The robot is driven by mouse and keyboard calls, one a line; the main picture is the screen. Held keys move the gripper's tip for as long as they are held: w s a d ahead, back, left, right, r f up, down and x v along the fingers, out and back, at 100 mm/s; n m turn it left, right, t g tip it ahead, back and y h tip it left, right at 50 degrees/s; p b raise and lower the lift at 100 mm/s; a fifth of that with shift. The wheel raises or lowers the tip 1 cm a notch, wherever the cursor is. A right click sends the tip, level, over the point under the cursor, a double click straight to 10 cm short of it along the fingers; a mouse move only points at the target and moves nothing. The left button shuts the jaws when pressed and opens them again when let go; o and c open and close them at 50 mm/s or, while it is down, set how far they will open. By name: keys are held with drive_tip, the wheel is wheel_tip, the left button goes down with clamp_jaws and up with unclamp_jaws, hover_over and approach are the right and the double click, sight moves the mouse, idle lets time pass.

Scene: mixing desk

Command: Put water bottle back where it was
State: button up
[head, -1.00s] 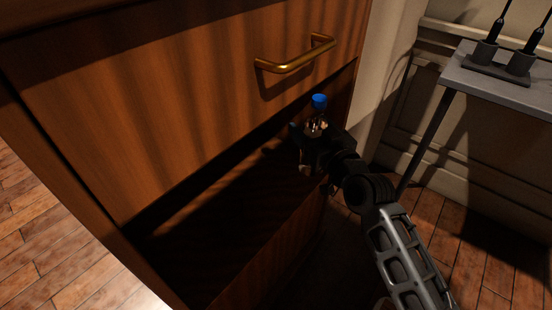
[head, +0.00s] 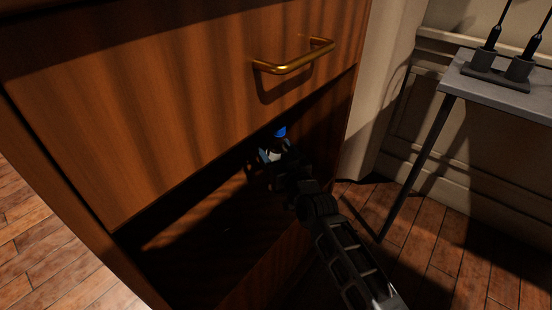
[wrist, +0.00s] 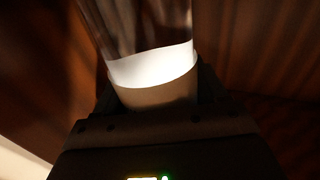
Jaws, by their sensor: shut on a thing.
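The water bottle (head: 280,132) has a blue cap and stands roughly upright in my gripper (head: 271,160), partly inside the dark open compartment of the wooden cabinet (head: 190,90). In the wrist view the clear bottle (wrist: 150,66) with a white band fills the space between the jaws of my gripper (wrist: 155,105), which is shut on it. The bottle's base is hidden, and I cannot tell whether it touches the compartment floor.
A closed wooden front with a brass handle (head: 293,58) lies just above the compartment opening. A grey side table (head: 500,90) with black devices (head: 495,75) stands at the right. The wooden floor (head: 440,235) is clear between them.

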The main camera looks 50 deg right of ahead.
drive_tip(key=shift+f, duration=0.45)
drive_tip(key=o, duration=1.5)
drive_tip(key=shift+f, duration=0.1)
